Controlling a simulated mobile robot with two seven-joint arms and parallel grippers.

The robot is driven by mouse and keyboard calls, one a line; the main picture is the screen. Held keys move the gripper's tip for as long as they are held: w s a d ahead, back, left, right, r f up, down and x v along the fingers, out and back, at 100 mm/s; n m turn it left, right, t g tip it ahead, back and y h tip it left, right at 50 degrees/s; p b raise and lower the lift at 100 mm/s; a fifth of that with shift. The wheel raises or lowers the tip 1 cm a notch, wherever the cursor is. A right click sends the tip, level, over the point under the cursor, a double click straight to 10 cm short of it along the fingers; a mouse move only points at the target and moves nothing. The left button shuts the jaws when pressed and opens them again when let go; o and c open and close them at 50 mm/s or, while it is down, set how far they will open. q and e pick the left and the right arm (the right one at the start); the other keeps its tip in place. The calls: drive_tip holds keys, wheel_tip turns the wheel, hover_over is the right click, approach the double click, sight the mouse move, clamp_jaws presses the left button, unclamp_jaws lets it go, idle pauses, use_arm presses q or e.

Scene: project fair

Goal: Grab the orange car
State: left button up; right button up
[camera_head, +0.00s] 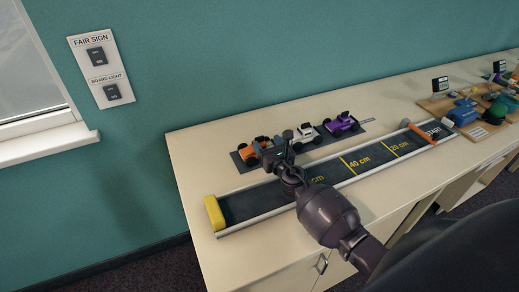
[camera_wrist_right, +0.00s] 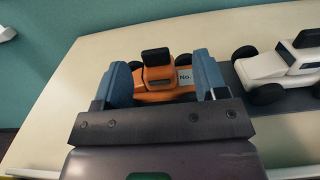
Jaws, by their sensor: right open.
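The orange car (camera_head: 248,154) stands at the left end of a dark mat on the counter, partly hidden by my right gripper (camera_head: 278,144). In the right wrist view the orange car (camera_wrist_right: 160,80) has a black piece on top and a small white label reading "No." It sits between the two blue fingers of my right gripper (camera_wrist_right: 164,86), which is open with a finger on each side. I cannot tell whether the fingers touch it. My left gripper is not in view.
A white car (camera_head: 307,134) and a purple car (camera_head: 341,124) stand to the right on the same mat (camera_head: 368,121). A marked track (camera_head: 255,202) with a yellow end block (camera_head: 214,213) lies in front. The counter's left end (camera_head: 188,165) is bare.

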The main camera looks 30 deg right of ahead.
sight(260, 138)
drive_tip(key=w, duration=0.2)
drive_tip(key=w+b, duration=0.1)
drive_tip(key=w, duration=0.1)
drive_tip(key=shift+w+a+f, duration=0.1)
drive_tip(key=shift+a+f, duration=0.15)
drive_tip(key=shift+f, duration=0.05)
drive_tip(key=shift+w, duration=0.4)
drive_tip(key=shift+r, duration=0.1)
clamp_jaws()
